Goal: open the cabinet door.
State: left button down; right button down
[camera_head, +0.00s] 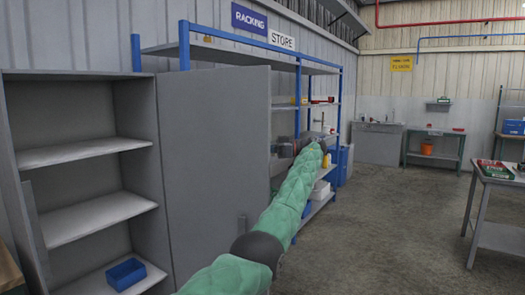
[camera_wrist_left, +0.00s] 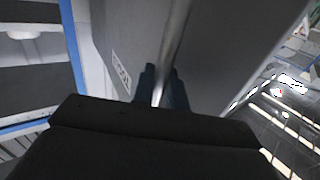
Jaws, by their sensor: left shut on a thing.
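The grey cabinet (camera_head: 84,152) stands at the left in the head view, its shelves exposed. Its grey door (camera_head: 210,165) stands swung wide to the right, with its far edge near my left gripper (camera_head: 287,147). My green-sleeved left arm reaches forward to that edge. In the left wrist view, the dark fingers of the left gripper (camera_wrist_left: 163,88) are closed around a long metal bar handle (camera_wrist_left: 177,35) on a grey panel. The head view does not show the handle clearly. My right gripper is not in view.
A blue bin (camera_head: 126,273) lies on the cabinet's low shelf. A blue-framed rack (camera_head: 341,110) stands behind the door. A workbench (camera_head: 490,185) stands at the right. The concrete floor between is clear.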

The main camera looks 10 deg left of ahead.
pick_arm(q)
jog(key=shift+w+d+f, duration=0.1)
jog(key=shift+w+f, duration=0.05)
jog(key=shift+w, duration=0.3)
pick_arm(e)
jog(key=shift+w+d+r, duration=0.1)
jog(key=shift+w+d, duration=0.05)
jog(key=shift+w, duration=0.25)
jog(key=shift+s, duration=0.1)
pick_arm(q)
jog(key=c, duration=1.5)
grip_release()
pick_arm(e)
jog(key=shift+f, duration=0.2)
